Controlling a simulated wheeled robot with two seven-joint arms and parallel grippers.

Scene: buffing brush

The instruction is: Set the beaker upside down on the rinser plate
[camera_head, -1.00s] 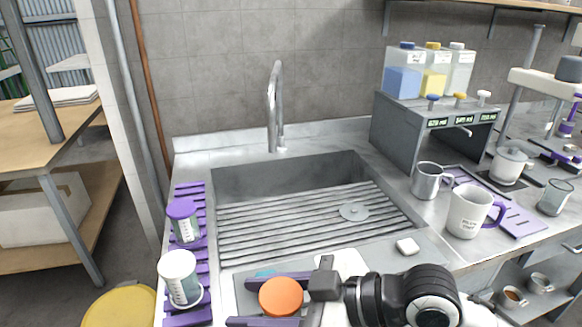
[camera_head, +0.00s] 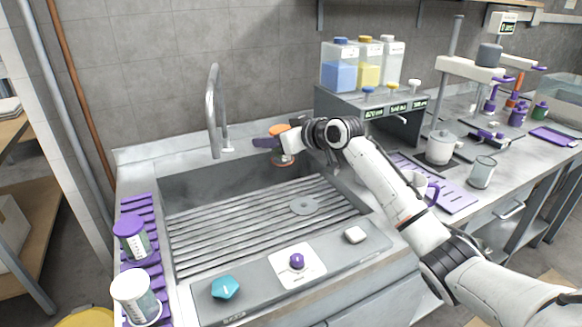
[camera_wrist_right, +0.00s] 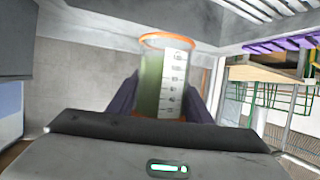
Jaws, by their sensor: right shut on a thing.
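My right gripper (camera_head: 268,142) is over the far part of the sink, with its purple fingers shut on the beaker (camera_head: 284,160). In the right wrist view the clear beaker (camera_wrist_right: 165,85) sits between the fingers, with an orange ring at one end and a marked white scale. In the head view a solid orange end is on top and an orange rim is below, so it looks inverted. My left gripper is out of view.
The tap (camera_head: 213,110) stands left of my gripper. The dispenser with bottles (camera_head: 365,95) is behind my arm. A purple rack (camera_head: 140,205) with two jars is on the left.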

